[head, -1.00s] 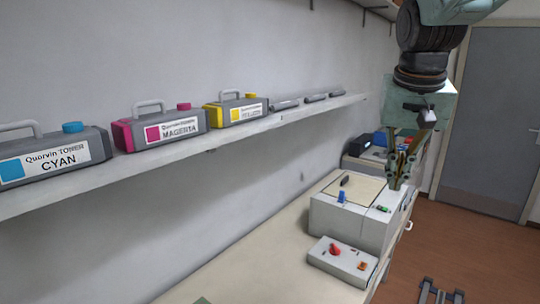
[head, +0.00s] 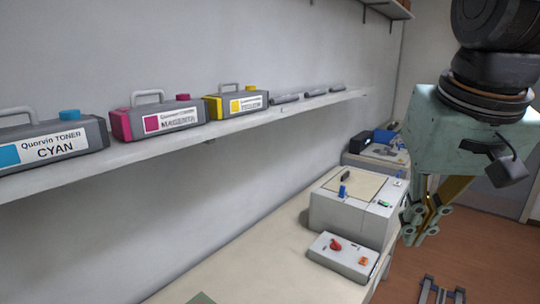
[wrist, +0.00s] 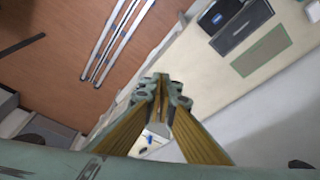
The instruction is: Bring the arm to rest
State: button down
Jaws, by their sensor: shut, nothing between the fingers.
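My gripper (head: 414,240) hangs at the right of the head view, fingers pointing down and drawn together. It is shut and empty, in the air to the right of the grey box-shaped machine (head: 335,221). In the wrist view my gripper (wrist: 162,85) shows its two fingers meeting at the middle, with nothing between them.
A wall shelf carries the cyan (head: 50,145), magenta (head: 158,118) and yellow (head: 236,102) toner cartridges. A control box (head: 342,257) with red and orange parts stands on the bench (head: 240,265). Rails (head: 440,292) lie on the brown floor. A grey door stands behind my arm.

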jog(key=s+a+f+b, duration=0.1)
jog(key=s+f, duration=0.2)
jog(key=s, duration=0.4)
jog(key=s+a+f+n, duration=0.1)
jog(key=s+f, duration=0.2)
jog(key=s, duration=0.3)
jog(key=shift+s+a+f+n+y+b, duration=0.3)
jog(key=shift+s+a+b, duration=0.05)
jog(key=shift+a+b, duration=0.05)
